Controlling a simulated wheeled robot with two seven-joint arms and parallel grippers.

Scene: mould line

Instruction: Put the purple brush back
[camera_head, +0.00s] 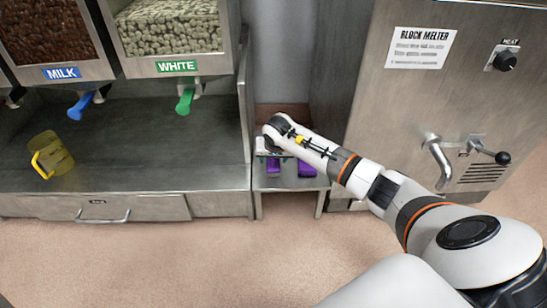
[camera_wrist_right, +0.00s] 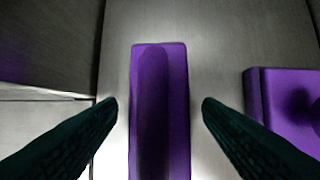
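A long purple piece (camera_wrist_right: 160,125) with a darker strip along its top lies on a grey metal surface in the right wrist view. A second purple block (camera_wrist_right: 285,105) with a dark round patch lies to its right, cut off by the frame edge. I cannot tell for sure which is the brush. In the head view the two purple pieces (camera_head: 273,167) (camera_head: 307,169) are on a low steel shelf, partly behind my right arm. My right gripper (camera_wrist_right: 160,105) is open, with its dark fingers on either side of the long piece, gaps showing. My left gripper is out of view.
The small steel shelf (camera_head: 290,184) sits between a counter (camera_head: 150,165) at left and the block melter (camera_head: 400,110) at right. A yellow jug (camera_head: 52,155) stands on the counter, under the milk and white dispensers (camera_head: 172,30). The floor in front is clear.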

